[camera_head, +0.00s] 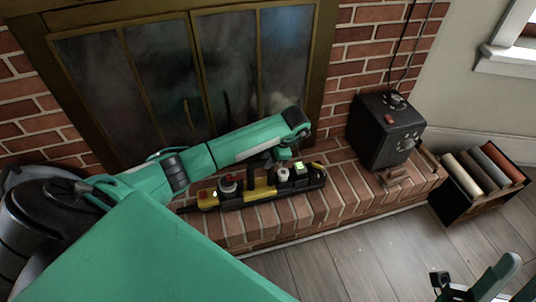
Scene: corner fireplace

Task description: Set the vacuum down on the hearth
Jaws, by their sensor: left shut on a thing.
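The vacuum seems to be the long yellow-and-black device (262,189) with red and pale fittings on top, including a small lit green patch. It lies lengthwise over the brick hearth (318,211), roughly level, in front of the fireplace doors. I cannot tell whether its underside touches the bricks. My left gripper (282,166) points down at the device's right half and is shut on it; my wrist partly hides the fingers. Part of my right arm (490,283) shows at the lower right, away from the hearth; its fingertips are not clear.
A dark crate (470,208) of coloured rolls stands on the floor to the right. Glass fireplace doors (190,80) rise close behind the arm.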

